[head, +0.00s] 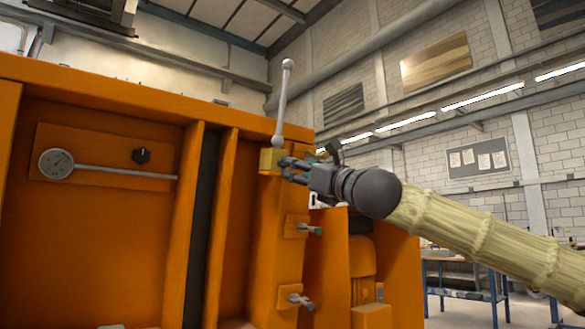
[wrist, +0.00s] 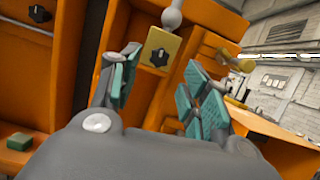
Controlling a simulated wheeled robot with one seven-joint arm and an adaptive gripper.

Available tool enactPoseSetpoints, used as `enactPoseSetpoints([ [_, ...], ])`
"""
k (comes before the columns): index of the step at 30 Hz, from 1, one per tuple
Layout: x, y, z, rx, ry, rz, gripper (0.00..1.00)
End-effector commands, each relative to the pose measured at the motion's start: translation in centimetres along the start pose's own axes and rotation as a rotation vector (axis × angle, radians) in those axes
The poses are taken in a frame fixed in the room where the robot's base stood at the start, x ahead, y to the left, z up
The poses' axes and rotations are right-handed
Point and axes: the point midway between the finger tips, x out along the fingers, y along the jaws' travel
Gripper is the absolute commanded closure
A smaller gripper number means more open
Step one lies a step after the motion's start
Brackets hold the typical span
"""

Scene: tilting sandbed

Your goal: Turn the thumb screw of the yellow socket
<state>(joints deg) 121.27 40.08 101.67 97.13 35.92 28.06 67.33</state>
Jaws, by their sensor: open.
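The yellow socket (head: 267,159) sits at the top right corner of the orange machine, with a grey lever (head: 282,105) standing up from it. In the wrist view the yellow socket (wrist: 171,42) faces me, and its thumb screw (wrist: 159,57) is a black knob on the face. The lever (wrist: 172,16) shows above it, cut by the frame's top edge. My gripper (head: 284,168) is close to the socket's right side in the head view. In the wrist view my gripper (wrist: 153,82) is open and empty, its teal pads on either side of the screw. Contact with the screw is not visible.
Two grey handles (head: 305,228) (head: 297,298) stick out below the socket. A yellow rounded part (wrist: 233,60) stands to the right of my fingers.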

Motion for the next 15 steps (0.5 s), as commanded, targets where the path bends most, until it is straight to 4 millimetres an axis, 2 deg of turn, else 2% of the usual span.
enactPoseSetpoints([
  [9,-4.9,-0.1,0.0,0.000,0.000,-0.001,0.54],
  [15,-6.7,-0.1,0.0,0.000,0.000,0.000,0.54],
])
